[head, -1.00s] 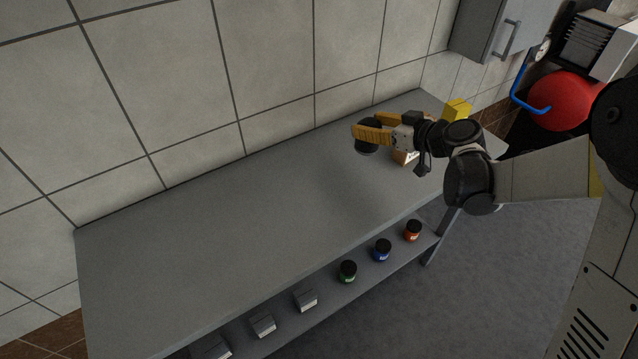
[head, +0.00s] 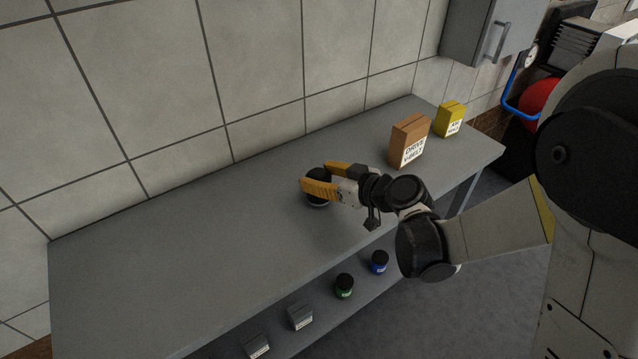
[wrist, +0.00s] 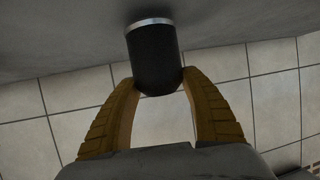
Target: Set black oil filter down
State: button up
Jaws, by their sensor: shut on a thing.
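The black oil filter (head: 317,201) is a short dark cylinder between the yellow fingers of my gripper (head: 318,190), over the grey bench top (head: 190,235). In the wrist view the filter (wrist: 153,58) shows a pale metal rim at its far end, close to the grey bench surface. The fingers of my gripper (wrist: 158,88) press on both its sides near the black end. From these views I cannot tell whether the rim touches the bench.
A brown box (head: 409,141) and a yellow box (head: 449,119) stand on the bench at right. Green (head: 344,286) and blue (head: 379,262) jars and grey boxes (head: 300,317) sit on the lower shelf. The bench left of my gripper is clear.

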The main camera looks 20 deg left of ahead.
jog(key=shift+f, duration=0.6)
jog(key=shift+r, duration=0.15)
jog(key=o, duration=1.4)
jog(key=shift+c, duration=0.2)
jog(key=shift+s+d+r, duration=0.1)
jog(key=shift+d, duration=0.1)
jog(key=s+d+r+m+h+p, duration=0.1)
jog(key=s+d+r+m+h, duration=0.2)
jog(key=s+d, duration=0.3)
jog(key=s+d+r+m+h+p, duration=0.1)
jog(key=s+d+r+m+h, duration=0.3)
jog(key=d, duration=1.2)
jog(key=s+d+r+m+h+p, duration=0.1)
jog(key=s+d+r+m+h, duration=0.2)
jog(key=s+d, duration=0.7)
jog(key=shift+d+r+m+h+p, duration=0.3)
jog(key=shift+d+m+h, duration=0.4)
jog(key=shift+d+m, duration=0.3)
